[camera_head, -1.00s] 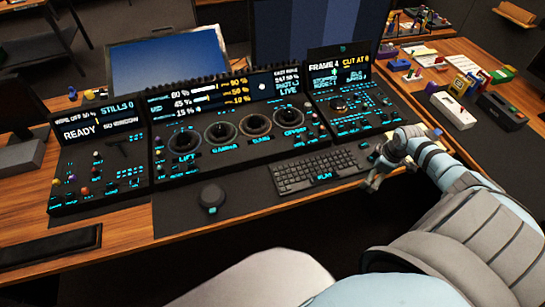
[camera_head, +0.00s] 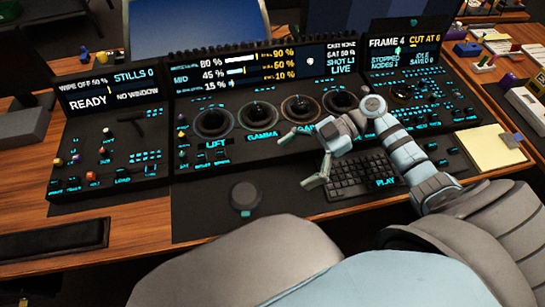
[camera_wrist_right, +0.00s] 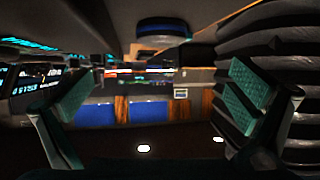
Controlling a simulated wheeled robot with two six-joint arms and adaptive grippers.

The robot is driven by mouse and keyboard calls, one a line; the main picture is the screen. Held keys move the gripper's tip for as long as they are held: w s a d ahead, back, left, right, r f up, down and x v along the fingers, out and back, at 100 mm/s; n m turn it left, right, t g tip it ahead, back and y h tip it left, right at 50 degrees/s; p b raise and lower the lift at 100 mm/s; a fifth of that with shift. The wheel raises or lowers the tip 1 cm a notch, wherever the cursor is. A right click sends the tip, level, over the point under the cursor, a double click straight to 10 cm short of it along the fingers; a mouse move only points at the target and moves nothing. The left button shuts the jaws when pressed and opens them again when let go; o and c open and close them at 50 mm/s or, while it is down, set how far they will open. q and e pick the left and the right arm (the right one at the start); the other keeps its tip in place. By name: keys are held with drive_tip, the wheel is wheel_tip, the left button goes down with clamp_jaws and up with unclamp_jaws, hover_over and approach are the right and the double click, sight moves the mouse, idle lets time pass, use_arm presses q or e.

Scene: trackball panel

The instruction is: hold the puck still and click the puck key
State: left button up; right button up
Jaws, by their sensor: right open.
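The puck (camera_head: 244,194) is a dark round disc lying on the black desk mat, left of the keyboard. A small teal-lit tab (camera_head: 245,214) shows at its front edge; I cannot tell whether this is the puck key. My right gripper (camera_head: 298,158) is open and empty, up and to the right of the puck and apart from it, over the keyboard's left end and the panel's front edge. Its two spread fingers also show in the right wrist view (camera_wrist_right: 158,98), with nothing between them; the puck is not seen there. My left gripper is not in view.
The keyboard (camera_head: 362,178) lies right of the puck, partly under my right arm. Behind stands the trackball panel (camera_head: 225,156) with several ringed balls. A yellow notepad (camera_head: 490,148) lies at the right, a black wrist rest (camera_head: 52,240) at the left. The mat around the puck is clear.

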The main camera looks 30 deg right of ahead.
approach(252, 193)
drive_tip(key=shift+s+a+f, duration=0.1)
drive_tip(key=shift+a+f, duration=0.05)
drive_tip(key=shift+a, duration=0.45)
drive_tip(key=shift+s+a+f, duration=0.15)
drive_tip(key=shift+a+f, duration=0.05)
drive_tip(key=shift+a, duration=0.45)
drive_tip(key=x, duration=0.7)
drive_tip(key=shift+w+a+f, duration=0.1)
drive_tip(key=shift+w+f, duration=0.15)
drive_tip(key=shift+w, duration=0.15)
drive_tip(key=shift+s+a+f, duration=0.1)
drive_tip(key=shift+a+f, duration=0.05)
drive_tip(key=shift+a, duration=0.2)
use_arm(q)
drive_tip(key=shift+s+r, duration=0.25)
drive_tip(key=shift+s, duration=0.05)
use_arm(e)
drive_tip(key=c, duration=1.5)
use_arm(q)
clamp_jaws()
